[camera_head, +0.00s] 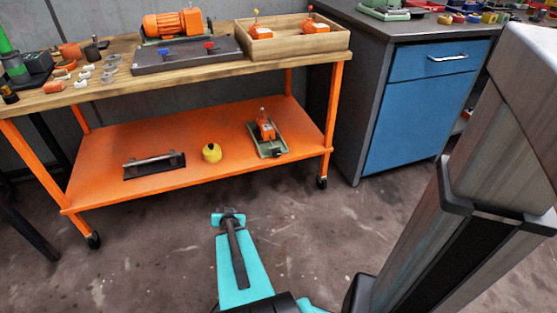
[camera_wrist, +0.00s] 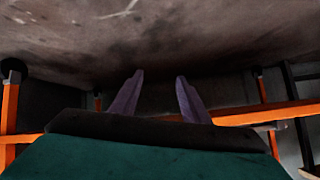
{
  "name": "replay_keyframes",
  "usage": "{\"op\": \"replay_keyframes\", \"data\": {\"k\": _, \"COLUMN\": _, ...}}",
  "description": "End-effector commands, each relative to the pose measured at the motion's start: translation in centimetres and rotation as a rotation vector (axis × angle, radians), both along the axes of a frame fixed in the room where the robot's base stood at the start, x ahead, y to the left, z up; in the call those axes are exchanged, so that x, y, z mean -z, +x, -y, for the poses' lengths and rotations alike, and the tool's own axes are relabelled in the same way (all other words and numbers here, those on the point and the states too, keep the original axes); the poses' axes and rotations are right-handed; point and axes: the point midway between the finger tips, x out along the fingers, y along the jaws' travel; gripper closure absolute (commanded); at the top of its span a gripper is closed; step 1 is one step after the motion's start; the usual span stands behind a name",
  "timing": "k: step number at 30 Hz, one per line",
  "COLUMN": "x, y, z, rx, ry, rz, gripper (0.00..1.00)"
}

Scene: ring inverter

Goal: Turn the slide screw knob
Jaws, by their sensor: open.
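I cannot tell for sure which part is the slide screw knob. A small green device with an orange upright part (camera_head: 266,130) stands on the right of the orange lower shelf (camera_head: 105,181). A dark grey plate (camera_head: 180,62) with a blue and a red knob (camera_head: 209,46) lies on the wooden bench top. My gripper (camera_head: 228,213) is in front of the cart, over the floor, apart from these things. In the wrist view, its two fingers (camera_wrist: 159,76) are spread with nothing between them. No knob can be made out in the wrist view.
A dark rail-like part (camera_head: 154,166) and a yellow round object (camera_head: 211,152) sit on the lower shelf. A wooden tray (camera_head: 292,44) and an orange motor (camera_head: 173,24) stand on the bench top. A blue cabinet (camera_head: 418,115) is at right. The floor in front is clear.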

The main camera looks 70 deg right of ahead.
Motion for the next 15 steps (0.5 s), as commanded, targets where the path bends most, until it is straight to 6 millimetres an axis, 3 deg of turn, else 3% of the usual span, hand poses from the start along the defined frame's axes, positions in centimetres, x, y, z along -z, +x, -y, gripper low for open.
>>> {"op": "replay_keyframes", "data": {"k": 1, "x": -0.3, "y": -0.9, "z": 1.7, "rx": 0.024, "ry": -0.022, "rz": 0.035, "gripper": 0.58}}
{"op": "replay_keyframes", "data": {"k": 6, "x": -2.4, "y": -3.4, "z": 6.1, "rx": 0.072, "ry": -0.079, "rz": 0.159, "gripper": 0.58}}
{"op": "replay_keyframes", "data": {"k": 15, "x": -6.1, "y": -9.1, "z": 12.2, "rx": 0.119, "ry": -0.167, "rz": 0.361, "gripper": 0.58}}
